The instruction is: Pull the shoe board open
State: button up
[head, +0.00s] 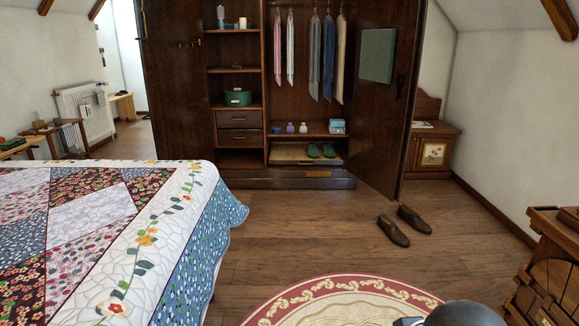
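The open armoire (235,58) stands across the room in the head view. Low in its right-hand bay is a pale board (284,153), which I take to be the shoe board. A pair of green shoes (321,150) sits on its right part. The board appears to lie within the bay, below a shelf (282,134). Below it, the armoire's base (260,183) carries a small brass-coloured plate (317,174). A dark rounded part of my own arm shows at the bottom right edge. My gripper's fingers are not in view.
The quilted bed (95,215) fills the left foreground. Brown shoes (393,231) lie on the floor before the open right door (382,120). A round rug (345,302) lies in front of me. A wooden cabinet (548,268) stands at right. The central wooden floor is clear.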

aim_at(281, 153)
jog(key=i+j, duration=0.15)
jog(key=i, duration=2.15)
jog(key=i+j+z, duration=0.35)
jog(key=i+z, duration=0.15)
jog(key=i, duration=0.2)
jog(key=i+j+z, duration=0.45)
jog(key=i+j, duration=0.2)
jog(key=i+j+z, duration=0.5)
jog(key=j, duration=0.35)
jog(key=i+j+z, duration=0.1)
jog(key=j, duration=0.35)
jog(key=j+z, duration=0.1)
jog(key=j, duration=0.3)
jog(key=i, duration=0.05)
